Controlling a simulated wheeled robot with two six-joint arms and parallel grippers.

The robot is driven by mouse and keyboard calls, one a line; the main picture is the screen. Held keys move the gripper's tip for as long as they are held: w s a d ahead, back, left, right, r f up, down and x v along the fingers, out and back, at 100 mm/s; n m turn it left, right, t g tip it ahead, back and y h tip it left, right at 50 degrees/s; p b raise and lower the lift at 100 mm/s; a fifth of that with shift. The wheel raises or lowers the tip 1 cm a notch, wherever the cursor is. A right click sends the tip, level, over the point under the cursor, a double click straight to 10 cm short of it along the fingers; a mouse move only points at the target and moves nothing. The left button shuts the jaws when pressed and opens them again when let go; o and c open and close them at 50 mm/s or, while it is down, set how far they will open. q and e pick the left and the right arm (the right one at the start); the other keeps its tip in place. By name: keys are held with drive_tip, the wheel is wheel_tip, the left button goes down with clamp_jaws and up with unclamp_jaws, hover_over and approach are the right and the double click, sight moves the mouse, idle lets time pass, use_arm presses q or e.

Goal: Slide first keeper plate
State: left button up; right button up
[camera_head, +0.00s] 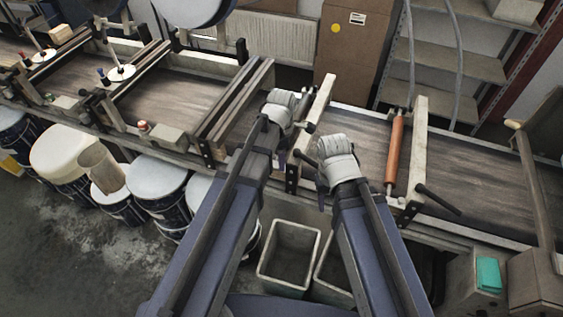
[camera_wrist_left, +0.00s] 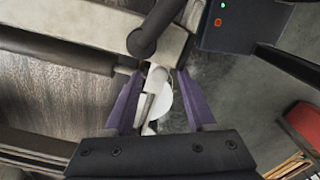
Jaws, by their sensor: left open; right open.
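My left gripper (camera_wrist_left: 160,105) is open, with its two purple fingers apart in the left wrist view. A pale pin-like part (camera_wrist_left: 153,82) and a white rounded piece (camera_wrist_left: 177,112) show between or beyond the fingers; I cannot tell whether anything touches them. A thick black handle (camera_wrist_left: 150,42) lies just above. In the head view the left wrist covers much of this spot at the conveyor's front edge. Dark bolted plates sit there, one below the left wrist (camera_head: 291,178) and one further right (camera_head: 411,209); which is the first keeper plate is unclear. My right gripper (camera_head: 322,186) is mostly hidden by its wrist.
An orange roller (camera_head: 397,150) spans the conveyor beside a pale crossbar (camera_head: 420,140) with a black handle (camera_head: 438,200). Grey bins (camera_head: 262,275) and several drums (camera_head: 160,200) stand below the front edge. A control box with lights (camera_wrist_left: 240,22) shows in the wrist view.

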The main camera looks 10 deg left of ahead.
use_arm(q)
clamp_jaws()
idle(0.5)
idle(1.0)
